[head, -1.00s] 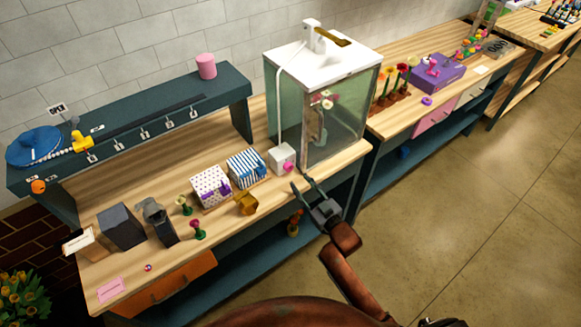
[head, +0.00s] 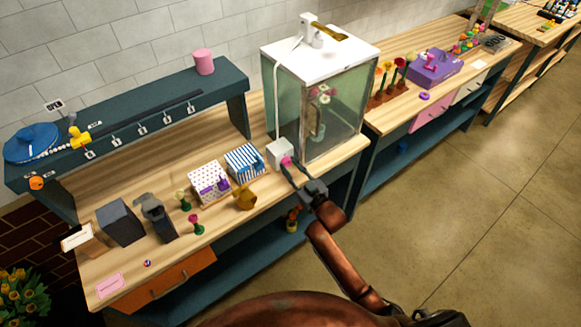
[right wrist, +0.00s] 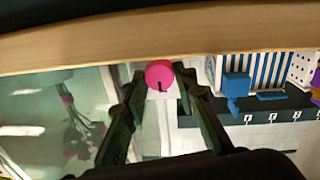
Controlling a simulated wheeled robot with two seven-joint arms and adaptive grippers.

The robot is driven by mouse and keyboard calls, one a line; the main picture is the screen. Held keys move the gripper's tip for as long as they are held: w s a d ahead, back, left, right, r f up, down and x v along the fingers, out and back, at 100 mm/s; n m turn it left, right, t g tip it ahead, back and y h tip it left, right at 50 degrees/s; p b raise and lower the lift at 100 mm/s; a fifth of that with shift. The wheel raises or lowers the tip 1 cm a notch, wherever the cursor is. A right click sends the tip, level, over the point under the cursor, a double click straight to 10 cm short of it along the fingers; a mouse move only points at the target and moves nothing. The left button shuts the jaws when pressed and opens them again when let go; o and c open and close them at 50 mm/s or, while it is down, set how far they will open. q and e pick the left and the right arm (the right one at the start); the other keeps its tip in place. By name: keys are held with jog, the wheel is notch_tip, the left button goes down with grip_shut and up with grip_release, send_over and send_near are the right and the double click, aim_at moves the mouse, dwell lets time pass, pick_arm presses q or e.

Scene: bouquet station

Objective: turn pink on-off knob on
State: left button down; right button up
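The pink on-off knob (head: 286,160) is on the front of a small white box (head: 277,151) beside the glass tank. My right gripper (head: 290,169) is at the knob. In the right wrist view the pink knob (right wrist: 159,74) shows a dark mark at its lower edge and lies between the two fingertips of my right gripper (right wrist: 159,72). The fingers are apart, one on each side, with what looks like a small gap; I cannot tell if either touches. My left gripper is not in view.
The glass tank (head: 335,115) with a white lid stands right behind the white box. A blue-striped box (head: 246,162), a dotted box (head: 209,183) and a gold piece (head: 245,198) sit to the left on the wooden bench. Open floor lies to the right.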

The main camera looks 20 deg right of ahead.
jog(key=c, duration=0.5)
jog(key=shift+c, duration=0.2)
jog(key=shift+r+m+p, duration=0.2)
jog(key=shift+m+p, duration=0.8)
jog(key=shift+p, duration=0.25)
jog(key=m+p, duration=0.2)
jog(key=shift+p, duration=0.3)
jog(key=m+p, duration=0.2)
jog(key=m, duration=0.2)
jog(key=shift+g+p, duration=0.3)
jog(key=shift+g, duration=0.1)
jog(key=m+p, duration=0.1)
jog(key=m, duration=0.3)
jog(key=shift+d+f+p, duration=0.1)
jog(key=shift+p, duration=0.3)
jog(key=m, duration=0.5)
jog(key=shift+f+y, duration=0.1)
jog(key=shift+y, duration=0.3)
